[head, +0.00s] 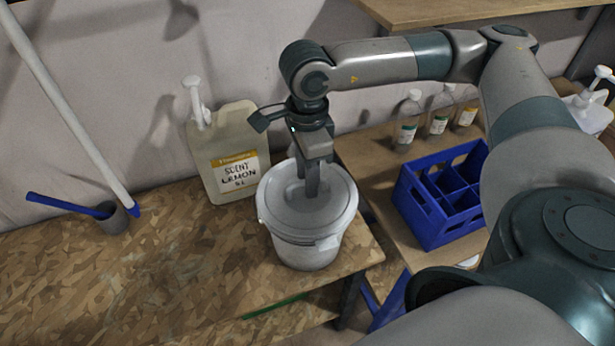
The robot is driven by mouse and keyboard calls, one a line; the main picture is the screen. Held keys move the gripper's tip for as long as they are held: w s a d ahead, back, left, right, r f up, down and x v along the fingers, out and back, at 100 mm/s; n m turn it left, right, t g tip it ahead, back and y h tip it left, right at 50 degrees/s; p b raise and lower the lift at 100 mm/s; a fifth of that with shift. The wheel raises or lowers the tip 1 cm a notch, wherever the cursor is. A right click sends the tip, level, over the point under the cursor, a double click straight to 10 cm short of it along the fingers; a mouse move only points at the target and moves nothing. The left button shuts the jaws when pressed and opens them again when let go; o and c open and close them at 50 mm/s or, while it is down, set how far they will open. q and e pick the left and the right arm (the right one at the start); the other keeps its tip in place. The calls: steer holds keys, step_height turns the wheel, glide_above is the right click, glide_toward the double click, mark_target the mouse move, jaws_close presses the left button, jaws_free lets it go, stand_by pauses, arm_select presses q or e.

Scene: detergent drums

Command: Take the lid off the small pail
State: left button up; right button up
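The small white pail (308,252) stands upright near the right end of the chipboard bench. Its round pale lid (280,200) sits on top and covers the opening. My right gripper (310,188) comes down from above, with its fingertips at the middle of the lid. The fingers look close together, but they overlap in this view and hide whatever is between them, so I cannot tell if they hold a knob. My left gripper is not in view.
A lemon scent jug (238,150) with a pump stands behind the pail, to its left. A small grey cup (112,218) holds a blue-handled tool at the left. A blue divided crate (428,222) and several bottles stand on a second bench at the right. The chipboard bench (150,280) has free room left of the pail.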

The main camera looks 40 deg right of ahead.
steer(key=shift+c, duration=0.6)
jaws_close()
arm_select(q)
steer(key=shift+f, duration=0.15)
arm_select(e)
steer(key=shift+w+r, duration=0.1)
steer(key=shift+r, duration=0.1)
